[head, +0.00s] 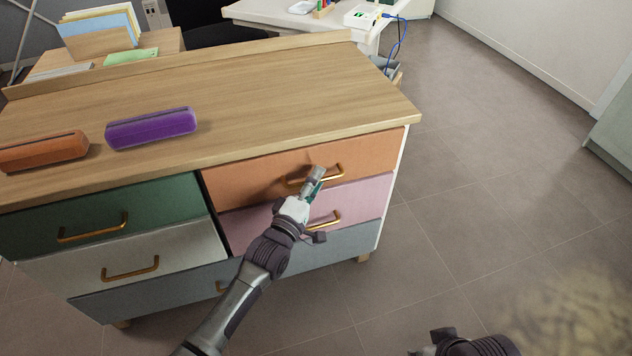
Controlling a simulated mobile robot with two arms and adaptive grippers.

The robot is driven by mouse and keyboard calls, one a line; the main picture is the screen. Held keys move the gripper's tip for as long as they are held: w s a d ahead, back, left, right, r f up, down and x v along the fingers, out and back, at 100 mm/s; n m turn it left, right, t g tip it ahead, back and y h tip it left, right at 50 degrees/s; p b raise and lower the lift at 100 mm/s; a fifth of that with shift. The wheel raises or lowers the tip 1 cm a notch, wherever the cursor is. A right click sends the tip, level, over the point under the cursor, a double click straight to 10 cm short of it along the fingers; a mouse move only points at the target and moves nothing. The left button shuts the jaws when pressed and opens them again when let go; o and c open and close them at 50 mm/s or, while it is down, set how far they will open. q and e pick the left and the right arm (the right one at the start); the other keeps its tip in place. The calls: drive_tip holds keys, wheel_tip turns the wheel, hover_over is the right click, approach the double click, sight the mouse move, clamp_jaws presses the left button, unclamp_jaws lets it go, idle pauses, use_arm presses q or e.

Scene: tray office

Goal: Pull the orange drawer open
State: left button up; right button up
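The orange drawer (250,176) is the top right drawer of the wooden-topped cabinet, and its front looks flush, or nearly so, with the cabinet. Its brass bar handle (335,174) is partly hidden behind my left gripper. My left gripper (316,176) is at that handle, its fingers overlapping the handle's middle. I cannot tell whether the fingers are closed around the bar. My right gripper (428,349) shows only in part at the bottom edge, away from the cabinet.
A pink drawer (365,201) with its own brass handle lies just below. Green (160,205) and white (190,245) drawers are at left. Orange (45,150) and purple (150,128) cases lie on the top. Floor (480,220) to the right is clear.

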use_arm(q)
drive_tip(key=shift+w, duration=0.1)
clamp_jaws()
drive_tip(key=shift+d, duration=0.1)
idle(0.4)
